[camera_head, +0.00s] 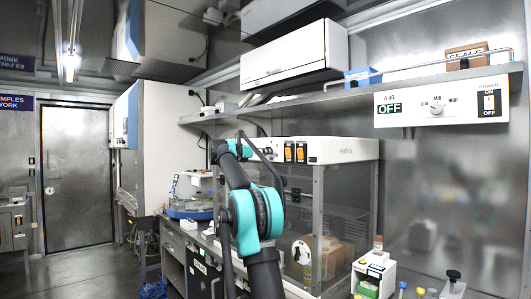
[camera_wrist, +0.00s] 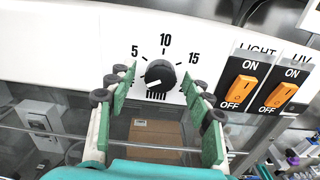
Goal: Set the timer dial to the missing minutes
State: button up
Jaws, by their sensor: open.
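The timer dial (camera_wrist: 160,74) is a round black knob on a white panel (camera_wrist: 75,42) in the wrist view. The numbers 5, 10 and 15 arc over it and "min" is printed below. My gripper (camera_wrist: 158,86) is open, with one green-padded finger on each side of the dial. I cannot tell whether the pads touch it. In the head view my arm reaches to the white-topped cabinet (camera_head: 343,151) and hides the dial area.
Orange LIGHT (camera_wrist: 241,89) and UV (camera_wrist: 281,95) switches sit right of the dial. A shelf panel marked AIR OFF has another knob (camera_head: 437,109). A small white device (camera_head: 373,272) with a green display stands at lower right. A brown box (camera_wrist: 155,135) shows below the panel.

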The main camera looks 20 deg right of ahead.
jog(key=shift+d, duration=0.1)
jog(key=c, duration=1.2)
jog(key=shift+o, duration=0.2)
